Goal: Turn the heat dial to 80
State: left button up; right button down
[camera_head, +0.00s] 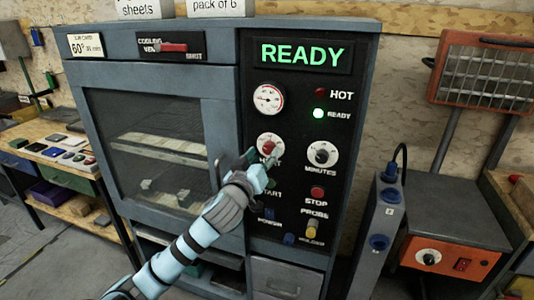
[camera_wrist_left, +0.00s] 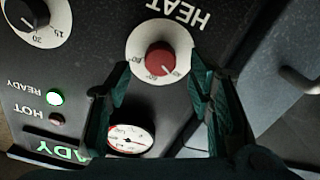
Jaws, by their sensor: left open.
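The heat dial (camera_head: 269,147) is a red knob on a white round face, on the black control panel of the grey oven. In the left wrist view the heat dial (camera_wrist_left: 161,58) shows upside down with the word HEAT above it, and its small numbers are hard to read. My left gripper (camera_head: 263,161) is in front of the panel, just below the dial, and partly covers its label. In the left wrist view the left gripper (camera_wrist_left: 160,78) is open, its fingertips either side of the red knob's lower part, with nothing between them. I cannot tell whether they touch the face.
The minutes dial (camera_head: 321,153) is right of the heat dial, and the gauge (camera_head: 268,98) is above it. The READY display (camera_head: 300,54) is lit green. A red stop button (camera_head: 317,192) sits lower down. An orange heater unit (camera_head: 452,253) stands at the right.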

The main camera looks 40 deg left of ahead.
aim_at(269, 148)
pick_arm(q)
jog(key=shift+x, duration=1.45)
jog(key=shift+a, duration=0.1)
jog(key=shift+c, duration=0.5)
grip_shut()
